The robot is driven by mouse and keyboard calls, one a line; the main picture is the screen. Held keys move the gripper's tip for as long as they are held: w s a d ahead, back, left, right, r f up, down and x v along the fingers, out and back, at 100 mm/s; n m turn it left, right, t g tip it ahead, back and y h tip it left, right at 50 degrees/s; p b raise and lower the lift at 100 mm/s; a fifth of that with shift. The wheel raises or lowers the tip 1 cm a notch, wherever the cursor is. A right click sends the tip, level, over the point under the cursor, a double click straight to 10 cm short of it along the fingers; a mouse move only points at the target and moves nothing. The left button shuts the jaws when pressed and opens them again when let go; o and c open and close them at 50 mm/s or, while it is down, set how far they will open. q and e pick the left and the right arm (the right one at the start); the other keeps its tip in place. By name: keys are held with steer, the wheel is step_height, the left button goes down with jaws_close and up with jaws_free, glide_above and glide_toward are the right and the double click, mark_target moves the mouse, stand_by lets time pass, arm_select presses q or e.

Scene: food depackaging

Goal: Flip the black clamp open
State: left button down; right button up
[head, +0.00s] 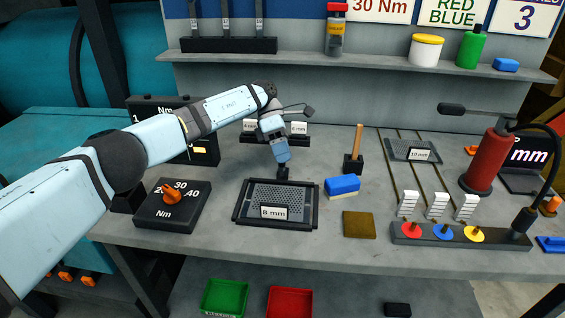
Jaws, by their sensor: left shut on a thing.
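The black clamp (283,172) is a small dark piece at the back edge of a black frame (236,214) that holds a perforated plate labelled 8 mm (285,195). My left gripper (282,163) reaches down from above and is shut on the clamp. The fingertips and most of the clamp are too small and covered to see clearly, so its exact angle cannot be told. My right gripper is not in view.
A blue-and-white sponge (343,186) and a brown pad (359,225) lie right of the frame. A dial box (172,206) stands left. Behind are white-labelled blocks (299,129) and a wooden-handled tool (356,150). A red cylinder (486,160) stands at right.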

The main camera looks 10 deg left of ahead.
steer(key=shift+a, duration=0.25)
arm_select(q)
steer(key=c, duration=0.9)
jaws_free()
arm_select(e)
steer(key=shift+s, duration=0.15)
arm_select(q)
steer(key=shift+r, duration=0.1)
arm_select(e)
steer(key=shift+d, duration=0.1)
